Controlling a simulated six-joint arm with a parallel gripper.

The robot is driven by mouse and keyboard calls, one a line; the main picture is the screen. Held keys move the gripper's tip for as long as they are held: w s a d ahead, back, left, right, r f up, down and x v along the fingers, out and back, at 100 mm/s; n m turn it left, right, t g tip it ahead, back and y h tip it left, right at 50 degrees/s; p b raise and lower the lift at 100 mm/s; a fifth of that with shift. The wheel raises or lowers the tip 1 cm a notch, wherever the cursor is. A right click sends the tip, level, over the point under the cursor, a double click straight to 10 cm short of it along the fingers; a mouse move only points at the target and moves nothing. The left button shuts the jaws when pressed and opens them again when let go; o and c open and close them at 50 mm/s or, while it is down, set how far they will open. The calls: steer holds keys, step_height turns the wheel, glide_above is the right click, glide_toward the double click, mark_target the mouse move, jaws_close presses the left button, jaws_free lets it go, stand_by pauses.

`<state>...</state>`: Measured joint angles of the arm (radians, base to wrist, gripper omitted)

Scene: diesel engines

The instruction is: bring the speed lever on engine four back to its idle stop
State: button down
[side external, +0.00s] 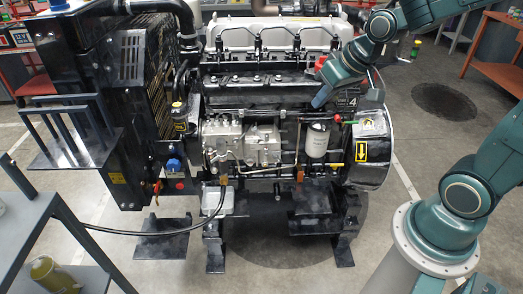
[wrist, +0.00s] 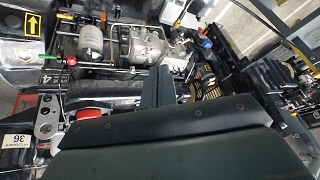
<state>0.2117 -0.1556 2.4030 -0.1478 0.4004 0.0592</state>
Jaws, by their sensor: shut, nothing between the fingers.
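Engine four (side external: 265,90) is a black and silver diesel engine with a "4" on its right end. A small red knob (side external: 338,118) with a green part beside it sits on a thin rod near that number. The knob also shows at the left of the wrist view (wrist: 71,61). The silver pump (side external: 240,140) is on the engine's near side. I cannot tell for sure which part is the speed lever. My gripper (side external: 318,103) is shut and empty, pointing down in front of the engine's upper right. Its fingers (wrist: 157,88) show mid-frame in the wrist view.
A white filter (side external: 317,140) and a yellow arrow plate (side external: 361,151) are close below my gripper. A radiator frame (side external: 140,70) stands left of the engine. A black hose (side external: 150,232) runs to a grey cart (side external: 30,225).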

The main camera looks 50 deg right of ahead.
steer(key=w+d+f+m, duration=0.3)
steer(key=w+d+f, duration=0.2)
steer(key=f, duration=0.6)
steer(key=w+d+f+m+t, duration=0.1)
steer(key=w+d+f, duration=0.3)
steer(key=f, duration=0.7)
steer(key=shift+w+d+m, duration=0.35)
steer(key=shift+d+m, duration=0.4)
steer(key=shift+m, duration=0.15)
glide_toward(266, 159)
steer(key=shift+w+d+f, duration=0.25)
steer(key=shift+d+f, duration=0.45)
steer(key=shift+f, duration=0.2)
steer(key=shift+w+a+f, duration=0.1)
steer(key=shift+w+a, duration=0.5)
